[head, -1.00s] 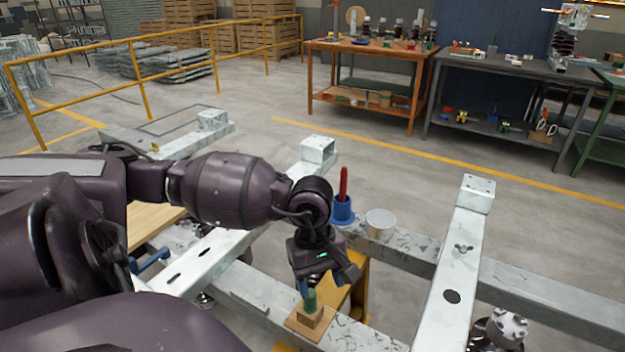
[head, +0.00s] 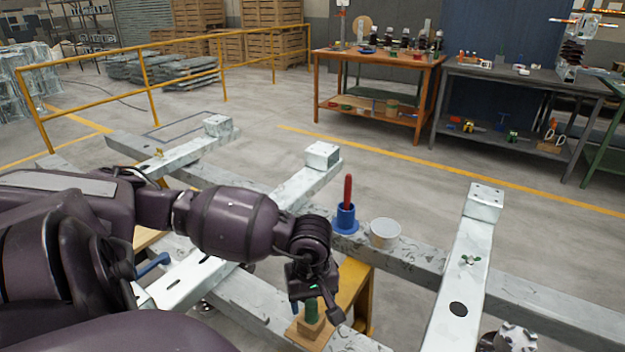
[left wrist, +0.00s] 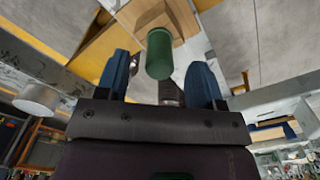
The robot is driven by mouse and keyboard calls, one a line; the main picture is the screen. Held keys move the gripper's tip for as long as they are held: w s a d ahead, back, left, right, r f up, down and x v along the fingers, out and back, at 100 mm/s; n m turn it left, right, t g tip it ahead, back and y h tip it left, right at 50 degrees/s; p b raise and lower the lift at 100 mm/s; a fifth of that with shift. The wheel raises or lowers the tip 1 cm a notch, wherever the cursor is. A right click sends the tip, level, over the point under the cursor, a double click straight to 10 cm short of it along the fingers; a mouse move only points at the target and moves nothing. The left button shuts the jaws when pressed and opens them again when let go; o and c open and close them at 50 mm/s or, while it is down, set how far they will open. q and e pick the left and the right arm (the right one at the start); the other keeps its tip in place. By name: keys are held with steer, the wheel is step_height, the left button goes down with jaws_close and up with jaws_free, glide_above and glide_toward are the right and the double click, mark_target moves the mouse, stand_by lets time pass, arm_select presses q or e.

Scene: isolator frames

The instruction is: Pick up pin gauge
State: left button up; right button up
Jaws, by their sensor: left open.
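The pin gauge appears to be the green cylinder (head: 312,312) standing upright in a small wooden block (head: 308,331) on the frame. My left gripper (head: 314,303) is right above it, pointing down, with its fingers around the green top. In the left wrist view the green cylinder (left wrist: 159,56) lies between the two blue fingers of my left gripper (left wrist: 160,66). Gaps show on both sides, so the jaws are open and not holding it. The cylinder's lower part is hidden. My right gripper is not in view.
A blue holder (head: 346,221) with a red rod (head: 348,190) and a white cup (head: 385,233) stand behind on the metal beam (head: 425,262). A white crossbeam (head: 463,285) lies to the right. A yellow bracket (head: 356,290) stands close to the gripper. Workbenches are far back.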

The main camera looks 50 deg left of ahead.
arm_select(q)
step_height(320, 180, down, 2)
steer(key=shift+f, duration=0.1)
steer(key=c, duration=1)
